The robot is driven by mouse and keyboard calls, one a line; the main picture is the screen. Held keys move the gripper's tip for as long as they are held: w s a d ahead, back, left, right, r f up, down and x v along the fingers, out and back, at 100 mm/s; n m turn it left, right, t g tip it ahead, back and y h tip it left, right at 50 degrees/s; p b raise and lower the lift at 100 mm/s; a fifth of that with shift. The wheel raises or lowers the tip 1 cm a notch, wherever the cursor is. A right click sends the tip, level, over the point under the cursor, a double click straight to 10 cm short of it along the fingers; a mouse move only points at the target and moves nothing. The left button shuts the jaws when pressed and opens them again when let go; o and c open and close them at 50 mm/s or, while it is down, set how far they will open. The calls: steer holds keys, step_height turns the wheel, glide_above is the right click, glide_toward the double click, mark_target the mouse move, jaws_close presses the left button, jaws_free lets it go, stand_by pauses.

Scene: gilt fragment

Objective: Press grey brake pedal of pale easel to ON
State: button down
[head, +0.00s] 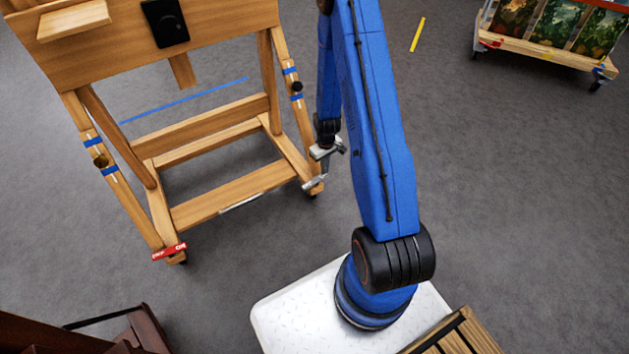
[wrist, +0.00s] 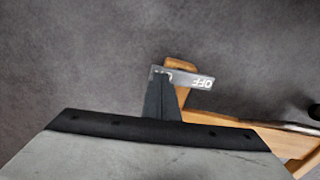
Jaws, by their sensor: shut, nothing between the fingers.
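The pale wooden easel (head: 232,196) stands at the left of the head view. Its grey brake pedal (head: 310,184) is at the foot of its right side. In the wrist view the grey pedal (wrist: 196,81) is a flat plate with white letters OFF, seen upside down, on its right part. My gripper (head: 324,172) points down at this pedal with shut, empty fingers. In the wrist view my gripper's tips (wrist: 162,76) overlap the pedal's left part and hide some marking there. I cannot tell whether they touch it.
A red pedal (head: 169,251) with white lettering is on the easel's left foot. A wheeled cart (head: 550,48) with pictures stands at the top right. Dark red-brown furniture (head: 135,330) is at the bottom left. Grey floor (head: 510,190) is free on the right.

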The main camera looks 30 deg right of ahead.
steer(key=shift+f, duration=1.1)
stand_by(0.8)
steer(key=shift+r, duration=3.5)
steer(key=shift+r, duration=0.1)
